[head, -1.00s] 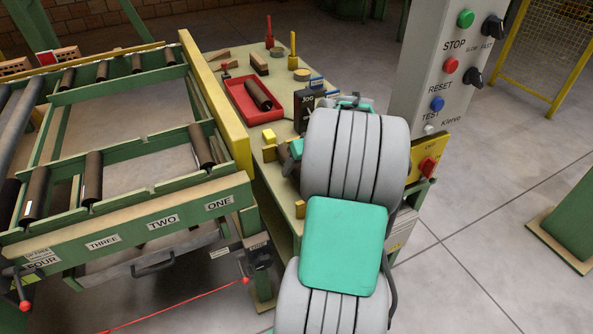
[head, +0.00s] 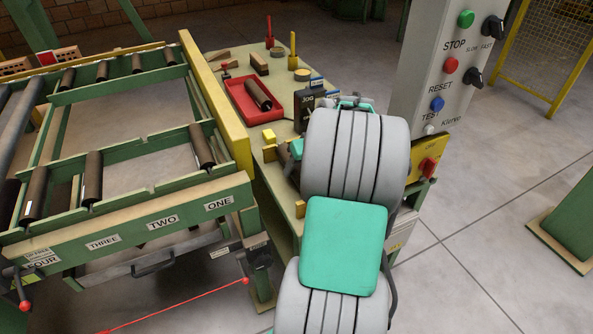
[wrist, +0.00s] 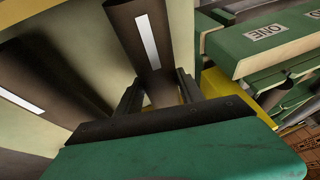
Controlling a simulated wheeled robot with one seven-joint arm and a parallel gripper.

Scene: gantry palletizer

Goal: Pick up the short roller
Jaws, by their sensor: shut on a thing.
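My gripper (wrist: 160,92) is shut on a dark brown roller (wrist: 122,20) with a white strip along it. In the wrist view the roller runs up and away from between the two dark fingers, and its near end is between them. A second dark roller (wrist: 35,75) with a white strip lies to the left, apart from the fingers. Cut-off ends keep me from comparing their lengths. In the head view my arm hides the gripper and the held roller.
A green frame (head: 130,226) labelled ONE to FOUR holds several rollers at left. A yellow beam (head: 217,110) separates it from the bench (head: 283,210). A JOG box (head: 307,104) and small yellow blocks crowd the bench. A control post (head: 440,70) stands right.

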